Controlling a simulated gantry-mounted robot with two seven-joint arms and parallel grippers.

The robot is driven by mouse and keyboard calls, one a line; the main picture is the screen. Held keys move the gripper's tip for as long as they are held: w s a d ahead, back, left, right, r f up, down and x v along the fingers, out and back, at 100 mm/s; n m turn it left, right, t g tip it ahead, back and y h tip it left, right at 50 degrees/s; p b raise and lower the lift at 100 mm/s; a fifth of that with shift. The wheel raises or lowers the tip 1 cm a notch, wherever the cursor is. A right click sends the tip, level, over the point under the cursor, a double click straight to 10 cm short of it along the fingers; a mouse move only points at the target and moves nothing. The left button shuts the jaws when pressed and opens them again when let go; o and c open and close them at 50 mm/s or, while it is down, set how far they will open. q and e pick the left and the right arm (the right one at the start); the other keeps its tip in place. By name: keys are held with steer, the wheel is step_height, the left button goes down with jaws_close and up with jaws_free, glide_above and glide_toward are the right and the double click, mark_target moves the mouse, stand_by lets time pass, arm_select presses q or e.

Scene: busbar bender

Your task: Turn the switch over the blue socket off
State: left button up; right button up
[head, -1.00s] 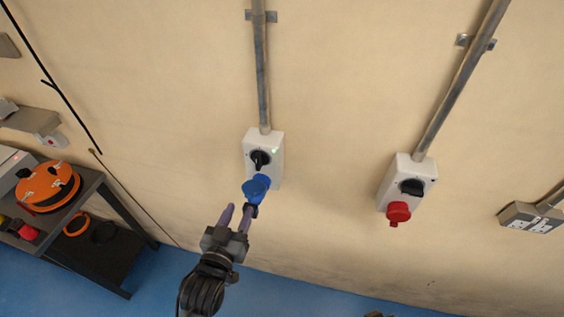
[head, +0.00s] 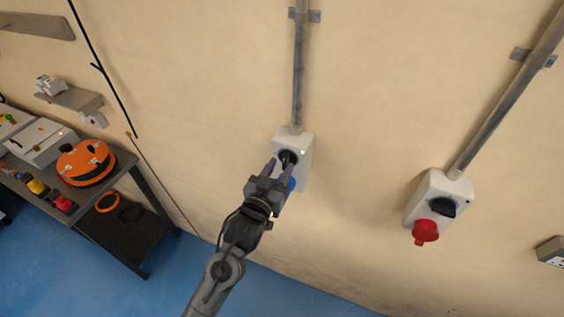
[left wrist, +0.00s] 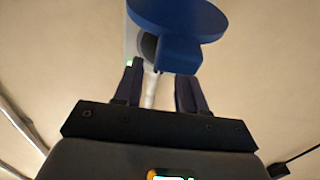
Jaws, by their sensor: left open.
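The white switch box (head: 305,149) with the blue socket is on the wall, with a lit green lamp (head: 303,152) at its upper right. Its black rotary switch (head: 288,157) is partly hidden by my fingers. The blue socket (head: 292,184) below it is mostly hidden by my gripper. My left gripper (head: 281,166) is open, its fingertips at the black switch, seemingly one on each side; contact cannot be told. In the left wrist view, the blue socket (left wrist: 178,18) fills the top, above the open fingers (left wrist: 159,82); the dark switch shows only partly behind it. My right gripper is not in view.
A second white box (head: 424,191) with a black switch and a red socket (head: 425,231) is on the wall to the right. A workbench (head: 125,165) with an orange cable reel (head: 84,163) stands at left. The wall between the two boxes is clear.

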arm_select(q)
steer(key=shift+x, duration=1.1)
jaws_close()
